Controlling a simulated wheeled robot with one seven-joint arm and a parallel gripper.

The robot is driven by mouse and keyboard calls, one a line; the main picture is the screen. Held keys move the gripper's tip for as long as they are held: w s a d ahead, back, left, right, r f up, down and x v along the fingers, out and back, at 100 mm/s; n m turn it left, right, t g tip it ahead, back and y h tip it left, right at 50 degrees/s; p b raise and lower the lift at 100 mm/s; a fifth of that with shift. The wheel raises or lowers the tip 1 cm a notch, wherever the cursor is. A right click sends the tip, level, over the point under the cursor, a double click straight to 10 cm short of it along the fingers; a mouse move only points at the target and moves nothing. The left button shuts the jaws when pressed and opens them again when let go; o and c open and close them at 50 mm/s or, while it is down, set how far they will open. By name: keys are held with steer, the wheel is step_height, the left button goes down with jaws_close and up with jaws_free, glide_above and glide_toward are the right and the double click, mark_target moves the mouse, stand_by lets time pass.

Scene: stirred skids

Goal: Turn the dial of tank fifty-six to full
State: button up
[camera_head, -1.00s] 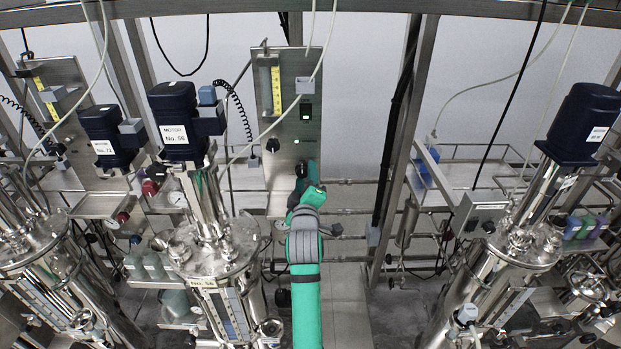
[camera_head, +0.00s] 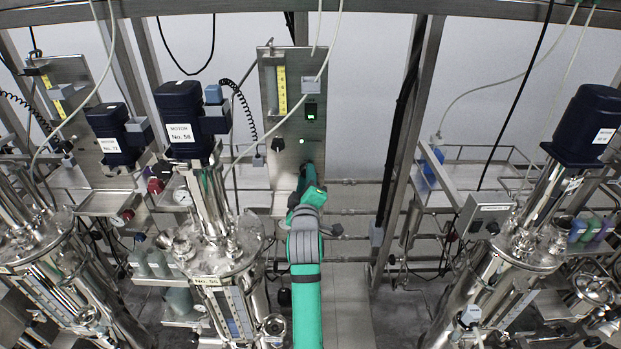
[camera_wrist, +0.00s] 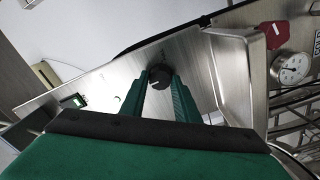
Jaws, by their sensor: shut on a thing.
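Tank fifty-six (camera_head: 235,305) is a steel vessel with a "No. 56" label, left of my arm in the head view. Its dark blue motor (camera_head: 182,110) carries the label "MOTOR No. 56". A steel panel (camera_head: 290,100) stands behind it, with a yellow scale, a green-lit switch and a black knob. In the wrist view a black dial (camera_wrist: 160,76) with a white mark sits on the steel panel (camera_wrist: 118,75). My gripper (camera_wrist: 162,84) is shut on this dial, a green finger on each side.
A red knob (camera_wrist: 273,34) and a round gauge (camera_wrist: 291,68) are at the right in the wrist view. Another tank (camera_head: 520,240) with a blue motor stands at the right. A grey post (camera_head: 408,140) rises right of my arm. Cables hang across the panel.

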steer(key=shift+m, duration=0.5)
steer(key=m, duration=0.5)
steer(key=shift+f+m, duration=0.1)
steer(key=shift+m, duration=0.2)
steer(key=m, duration=0.3)
steer(key=shift+m, duration=0.4)
steer(key=m, duration=0.3)
steer(key=shift+m, duration=0.3)
steer(key=m, duration=0.5)
steer(key=shift+m, duration=2.4)
